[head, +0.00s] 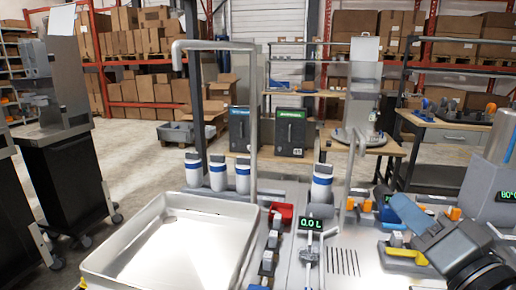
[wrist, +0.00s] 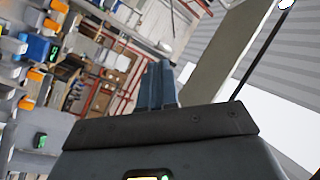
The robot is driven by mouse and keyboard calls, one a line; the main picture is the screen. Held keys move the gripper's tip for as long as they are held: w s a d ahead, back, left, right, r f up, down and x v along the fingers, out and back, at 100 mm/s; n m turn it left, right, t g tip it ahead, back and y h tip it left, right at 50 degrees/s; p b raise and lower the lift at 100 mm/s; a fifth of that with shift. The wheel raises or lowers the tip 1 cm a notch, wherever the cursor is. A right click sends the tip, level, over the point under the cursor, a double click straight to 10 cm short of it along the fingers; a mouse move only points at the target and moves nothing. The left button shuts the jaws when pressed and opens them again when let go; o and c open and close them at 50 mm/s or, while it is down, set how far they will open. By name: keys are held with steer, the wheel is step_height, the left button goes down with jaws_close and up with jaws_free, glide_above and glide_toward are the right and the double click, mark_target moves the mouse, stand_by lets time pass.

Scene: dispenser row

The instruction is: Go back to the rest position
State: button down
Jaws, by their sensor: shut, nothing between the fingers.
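My gripper (wrist: 157,82) shows in the wrist view as two blue-grey fingers side by side, closed together with nothing between them. They point away from the dark gripper body, toward the warehouse background. In the head view my dark arm end is at the lower right, over the right part of the workbench (head: 345,262), and its blue fingers (head: 408,213) point up and left. The gripper holds nothing. The head view does not show clearly how much clearance there is between the gripper and the fittings behind it.
A large white tray (head: 92,262) stands at the left of the bench. A metal pipe (head: 251,120) arches above it. White-and-blue bottles (head: 321,190), a green display (head: 311,223) and orange-and-grey valves stand nearby. A grey machine (head: 490,165) stands at the far right.

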steer(key=s+a+f+m+g+h, duration=0.1)
steer(key=s+a+f+h, duration=0.15)
steer(key=s+f, duration=0.55)
steer(key=s+a+f+m+g+h, duration=0.1)
steer(key=s+a+f+h, duration=0.15)
steer(key=s+f, duration=0.5)
steer(key=s+d+f+n+g, duration=0.1)
steer(key=s+n, duration=0.3)
steer(key=s, duration=0.6)
steer(key=s+d+f+n+g+y, duration=0.1)
steer(key=s+d+n, duration=0.2)
steer(key=s, duration=0.8)
steer(key=shift+f+n, duration=0.3)
steer(key=shift+n, duration=0.5)
steer(key=c, duration=1.8)
jaws_free()
steer(key=shift+d, duration=0.1)
steer(key=shift+c, duration=0.2)
